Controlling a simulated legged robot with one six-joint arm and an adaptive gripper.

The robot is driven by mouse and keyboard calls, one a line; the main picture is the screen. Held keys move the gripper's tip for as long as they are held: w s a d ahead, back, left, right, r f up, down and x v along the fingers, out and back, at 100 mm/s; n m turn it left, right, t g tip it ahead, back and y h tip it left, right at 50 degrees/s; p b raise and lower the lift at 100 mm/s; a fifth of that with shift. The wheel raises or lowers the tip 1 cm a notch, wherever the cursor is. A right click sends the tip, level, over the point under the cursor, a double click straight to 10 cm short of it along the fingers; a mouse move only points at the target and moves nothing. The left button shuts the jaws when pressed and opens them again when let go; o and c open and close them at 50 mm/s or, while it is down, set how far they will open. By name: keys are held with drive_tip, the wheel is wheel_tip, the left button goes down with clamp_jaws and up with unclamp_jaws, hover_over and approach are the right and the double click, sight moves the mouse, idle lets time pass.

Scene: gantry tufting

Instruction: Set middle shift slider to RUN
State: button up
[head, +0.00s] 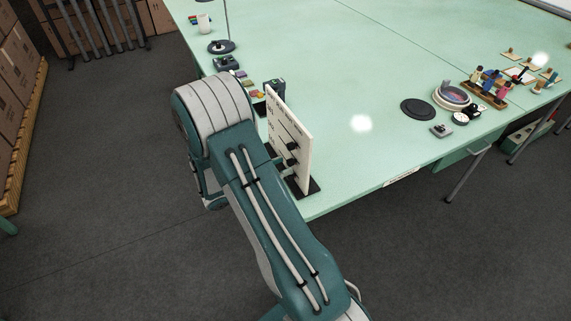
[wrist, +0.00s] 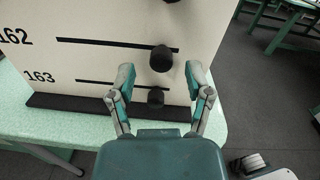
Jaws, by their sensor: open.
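A white upright panel (wrist: 110,20) on a dark base fills the upper wrist view, with horizontal black slots marked 162 and 163. The 162 slider's black knob (wrist: 161,58) sits toward the right end of its slot. The 163 knob (wrist: 156,97) is below it. A dark piece of another knob shows at the top edge. My gripper (wrist: 160,78) is open, its fingertips either side of and just below the 162 knob in the picture; contact cannot be told. No RUN mark is visible.
The panel stands at the edge of a pale green table (head: 350,60). A dark disc (head: 418,109), a round bowl (head: 453,95) and small coloured figures (head: 487,87) lie to the right. Small items line the left edge. The table's middle is clear.

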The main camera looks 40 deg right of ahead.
sight(279, 137)
drive_tip(key=shift+s+d, duration=0.15)
drive_tip(key=shift+d, duration=0.3)
drive_tip(key=shift+d, duration=0.1)
clamp_jaws()
drive_tip(key=w, duration=0.3)
drive_tip(key=w+d, duration=0.1)
drive_tip(key=w, duration=0.2)
drive_tip(key=w+d, duration=0.1)
drive_tip(key=w, duration=0.3)
drive_tip(key=shift+d, duration=0.15)
drive_tip(key=shift+r, duration=0.1)
drive_tip(key=shift+w, duration=0.1)
unclamp_jaws()
drive_tip(key=shift+w+d, duration=0.1)
drive_tip(key=w+a, duration=0.2)
drive_tip(key=a, duration=1)
drive_tip(key=shift+w, duration=0.2)
